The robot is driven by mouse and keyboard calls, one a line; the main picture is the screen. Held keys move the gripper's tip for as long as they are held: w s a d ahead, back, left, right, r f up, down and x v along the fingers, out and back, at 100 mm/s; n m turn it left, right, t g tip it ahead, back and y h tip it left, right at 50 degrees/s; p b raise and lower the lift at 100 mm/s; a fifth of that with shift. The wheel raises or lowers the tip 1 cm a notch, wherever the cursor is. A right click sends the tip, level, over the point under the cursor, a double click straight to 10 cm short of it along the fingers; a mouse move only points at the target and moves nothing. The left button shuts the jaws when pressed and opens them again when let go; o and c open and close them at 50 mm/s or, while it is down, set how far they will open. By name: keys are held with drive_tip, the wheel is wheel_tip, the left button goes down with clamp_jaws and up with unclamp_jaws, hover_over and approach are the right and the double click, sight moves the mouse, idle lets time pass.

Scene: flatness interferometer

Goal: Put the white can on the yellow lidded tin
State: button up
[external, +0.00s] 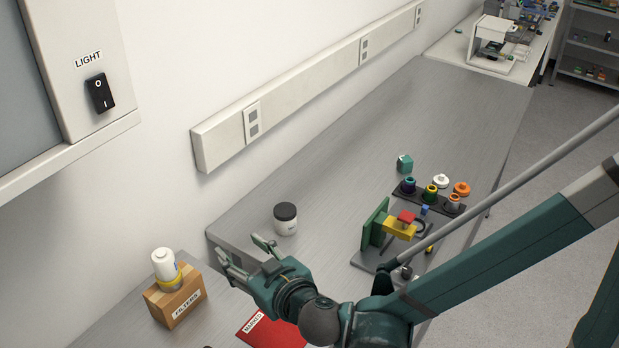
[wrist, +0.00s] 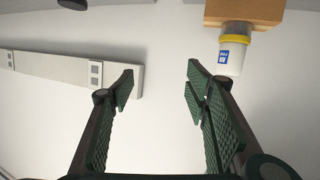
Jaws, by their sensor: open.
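The white can (external: 164,265) stands on the yellow lidded tin (external: 173,285), which sits on a cardboard box. The can looks upright. The wrist view shows the scene upside down, with the white can (wrist: 231,58), its blue label and the yellow lid of the tin (wrist: 236,38) at the upper right. My gripper (external: 243,256) is open and empty, to the right of the can in the external view and apart from it. Its spread fingers (wrist: 160,84) have only the pale wall between them in the wrist view.
The cardboard box marked FILTERS (external: 174,303) supports the stack. A white jar with a dark lid (external: 286,222) stands behind my gripper. A red sheet (external: 270,334) lies below my arm. A green-and-yellow fixture (external: 385,228) and a rack of small coloured pots (external: 433,195) are to the right.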

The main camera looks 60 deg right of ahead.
drive_tip(key=s+d+g+y, duration=0.1)
drive_tip(key=s+d+g, duration=0.1)
drive_tip(key=s+d, duration=0.5)
drive_tip(key=s+d+g, duration=0.3)
drive_tip(key=s+d, duration=0.1)
drive_tip(key=s, duration=0.6)
drive_tip(key=s+n+g+y, duration=0.1)
drive_tip(key=s+y, duration=0.1)
drive_tip(key=s, duration=0.6)
drive_tip(key=s+a+f+n+g+y, duration=0.1)
drive_tip(key=s+y, duration=0.1)
drive_tip(key=s, duration=0.7)
drive_tip(key=shift+s+a+f+n, duration=0.2)
drive_tip(key=shift+f+n, duration=0.05)
drive_tip(key=shift+n, duration=0.15)
